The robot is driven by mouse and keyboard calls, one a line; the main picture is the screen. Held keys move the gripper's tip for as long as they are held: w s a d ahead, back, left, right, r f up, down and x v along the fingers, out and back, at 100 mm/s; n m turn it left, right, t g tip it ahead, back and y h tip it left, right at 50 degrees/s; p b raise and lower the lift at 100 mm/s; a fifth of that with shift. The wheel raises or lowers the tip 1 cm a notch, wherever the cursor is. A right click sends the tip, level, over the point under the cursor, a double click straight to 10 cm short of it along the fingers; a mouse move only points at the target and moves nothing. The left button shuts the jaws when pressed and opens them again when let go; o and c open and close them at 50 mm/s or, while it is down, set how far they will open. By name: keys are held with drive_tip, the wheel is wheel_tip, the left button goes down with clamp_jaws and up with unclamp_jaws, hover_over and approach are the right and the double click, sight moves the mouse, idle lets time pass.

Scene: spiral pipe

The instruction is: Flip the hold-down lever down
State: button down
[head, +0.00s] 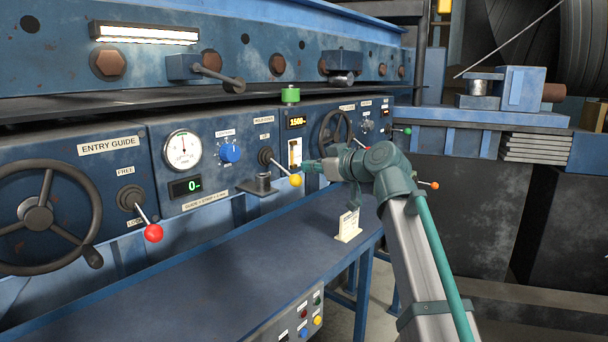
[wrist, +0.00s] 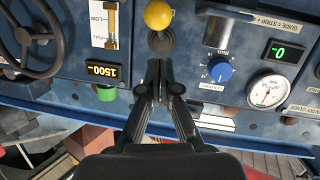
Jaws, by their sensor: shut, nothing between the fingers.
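The hold-down lever has a yellow ball knob (head: 295,180) on a short rod from a dark round pivot (head: 265,156), under the hold-down label. Its knob hangs low and juts out from the panel. The wrist view is upside down; there the yellow knob (wrist: 158,15) is at the top centre, with the pivot (wrist: 161,42) just below it in the picture. My gripper (head: 308,166) is at the panel, close to the lever's right. In the wrist view my gripper (wrist: 160,64) is shut and empty, its tips near the pivot's upper side; contact cannot be told.
A red-knobbed lever (head: 153,232) and a handwheel (head: 40,217) are to the left. A blue dial (head: 229,152), a gauge (head: 183,150) and a sight glass (head: 295,152) flank the lever. A green cap (head: 290,95) stands above. The blue bench (head: 200,270) below is mostly clear.

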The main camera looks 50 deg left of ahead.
drive_tip(key=f+b+v, duration=0.1)
drive_tip(key=v, duration=0.8)
drive_tip(key=shift+d, duration=0.4)
drive_tip(key=shift+r, duration=0.1)
